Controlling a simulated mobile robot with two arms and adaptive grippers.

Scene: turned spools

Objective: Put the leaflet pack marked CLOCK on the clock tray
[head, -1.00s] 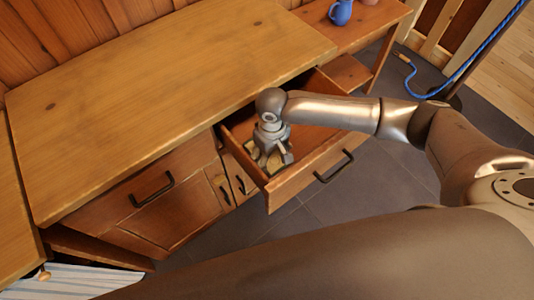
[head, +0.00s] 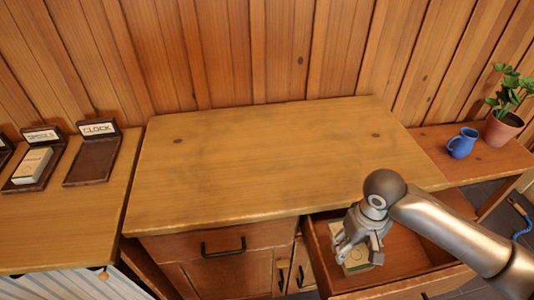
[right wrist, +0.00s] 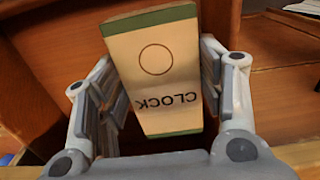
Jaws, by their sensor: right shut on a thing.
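The leaflet pack marked CLOCK (right wrist: 160,72) is cream with green ends and sits between my right gripper's fingers in the right wrist view. In the head view the pack (head: 355,264) shows partly below my right gripper (head: 357,250), at the open drawer. My right gripper is shut on it; I cannot tell whether the pack is clear of the drawer floor. The clock tray (head: 92,166), dark brown with a CLOCK sign at its back, lies empty on the left-hand surface. My left gripper is out of view.
Another tray (head: 22,186), left of the clock tray, holds a pale pack (head: 32,164). The wide wooden worktop (head: 250,165) between drawer and trays is bare. The open drawer (head: 405,245) sticks out below it. A blue jug (head: 462,143) and potted plant (head: 505,120) stand at right.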

